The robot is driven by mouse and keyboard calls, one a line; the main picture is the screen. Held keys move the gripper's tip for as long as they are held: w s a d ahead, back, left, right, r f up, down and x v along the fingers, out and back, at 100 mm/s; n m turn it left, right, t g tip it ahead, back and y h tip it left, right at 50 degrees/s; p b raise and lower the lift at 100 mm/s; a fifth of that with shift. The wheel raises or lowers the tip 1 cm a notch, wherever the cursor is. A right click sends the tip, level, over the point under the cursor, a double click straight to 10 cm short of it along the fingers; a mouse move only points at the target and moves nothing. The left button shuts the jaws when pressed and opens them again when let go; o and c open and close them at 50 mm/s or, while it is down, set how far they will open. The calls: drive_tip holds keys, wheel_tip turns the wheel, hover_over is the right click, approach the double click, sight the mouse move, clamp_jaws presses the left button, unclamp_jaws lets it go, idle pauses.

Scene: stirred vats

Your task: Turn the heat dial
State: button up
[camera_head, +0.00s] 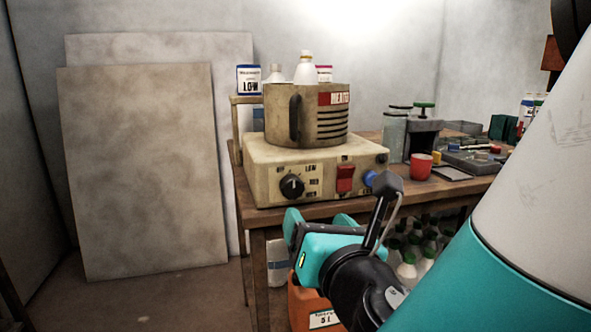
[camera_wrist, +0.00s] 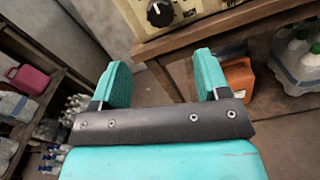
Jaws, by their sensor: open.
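The heat dial (camera_head: 291,187) is a round black knob with a white pointer mark on the front of a cream hotplate box (camera_head: 260,172). The dial also shows at the top of the wrist view (camera_wrist: 159,13). A beige vat (camera_head: 318,118) with a dark handle stands on the box. A red switch (camera_head: 345,178) and a blue knob (camera_head: 369,178) sit right of the dial. My gripper (camera_head: 318,222), teal with black, is open and empty, in front of and below the box, apart from the dial. Its two teal pads show apart in the wrist view (camera_wrist: 164,84).
The wooden bench (camera_head: 322,207) also holds a red cup (camera_head: 420,167), jars and trays at right. An orange canister (camera_head: 305,302) and several capped bottles (camera_head: 408,268) stand under the bench. Large boards (camera_head: 145,170) lean on the wall at left. Floor left of the bench is clear.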

sight(293, 191)
drive_tip(key=p+x, duration=0.4)
drive_tip(key=x, duration=0.8)
drive_tip(key=shift+w+f, duration=0.1)
drive_tip(key=c, duration=0.9)
